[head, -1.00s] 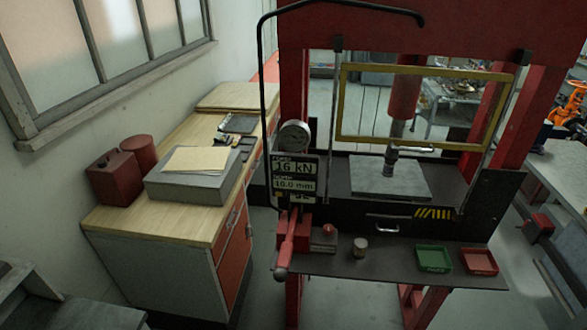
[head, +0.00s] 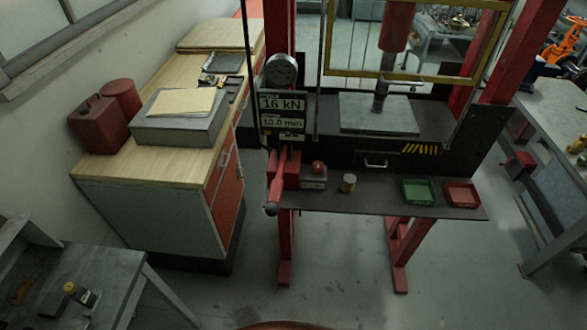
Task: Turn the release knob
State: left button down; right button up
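A small red knob (head: 318,167) sits on a grey block (head: 314,181) at the left end of the press's front shelf. It looks like the release knob. Just left of it is a red pump body with a red lever (head: 277,186) that slants down to a dark rounded end. Above them a display (head: 282,112) reads 16 kN and 10.0 mm, with a round gauge (head: 281,70) on top. Neither of my grippers is in the head view.
The shelf (head: 385,200) also holds a small pale-topped cylinder (head: 348,183), a green tray (head: 418,192) and a red tray (head: 462,194). A wooden-topped cabinet (head: 140,170) stands to the left. A grey bench (head: 60,290) is at lower left. The floor before the press is clear.

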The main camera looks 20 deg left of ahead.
aim_at(318, 166)
jog(key=u, duration=0.15)
jog(key=k, duration=0.45)
jog(key=u, duration=1.6)
jog(key=i, duration=0.95)
jog(key=z, duration=0.85)
